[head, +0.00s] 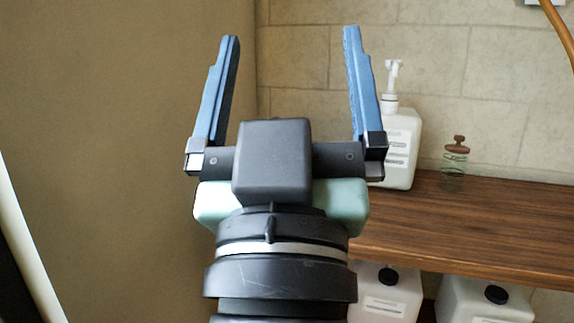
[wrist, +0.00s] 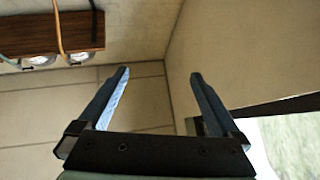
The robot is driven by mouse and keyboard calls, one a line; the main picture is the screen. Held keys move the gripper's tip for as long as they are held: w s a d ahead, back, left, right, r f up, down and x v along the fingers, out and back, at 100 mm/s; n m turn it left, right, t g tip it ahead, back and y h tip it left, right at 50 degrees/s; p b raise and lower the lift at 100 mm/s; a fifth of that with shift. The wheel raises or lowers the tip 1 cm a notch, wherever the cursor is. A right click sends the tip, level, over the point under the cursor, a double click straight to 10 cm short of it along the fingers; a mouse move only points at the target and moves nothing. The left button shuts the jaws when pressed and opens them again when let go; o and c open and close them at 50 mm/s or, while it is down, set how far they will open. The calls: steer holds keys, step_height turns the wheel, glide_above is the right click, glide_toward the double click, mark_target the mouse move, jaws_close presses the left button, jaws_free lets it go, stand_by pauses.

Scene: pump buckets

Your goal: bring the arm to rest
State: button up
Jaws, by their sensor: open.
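My gripper (head: 290,45) fills the middle of the head view. Its two blue fingers point up and stand wide apart with nothing between them. In the wrist view my gripper (wrist: 159,78) is also open and empty, with bare tiled wall behind the fingers. In the head view the right finger overlaps part of a white pump bottle behind it; I see no contact with anything.
The white pump bottle (head: 400,148) and a small glass jar (head: 455,165) with a brown lid stand on a wooden shelf (head: 470,225) at right. White containers (head: 385,292) with black caps sit below it. A plain wall (head: 130,130) is at left.

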steer(key=s+r+t+y+p, duration=0.1)
steer(key=s+r+p, duration=0.1)
steer(key=s+r, duration=0.2)
step_height(320, 180, up, 3)
steer(key=shift+r+m, duration=0.1)
steer(key=shift+m, duration=0.2)
steer(key=r+p, duration=1.1)
steer(key=p, duration=0.1)
steer(key=r+p, duration=2.4)
steer(key=shift+w+a+r, duration=0.1)
steer(key=shift+w+r, duration=0.05)
steer(key=shift+w, duration=0.2)
steer(key=shift+c, duration=0.2)
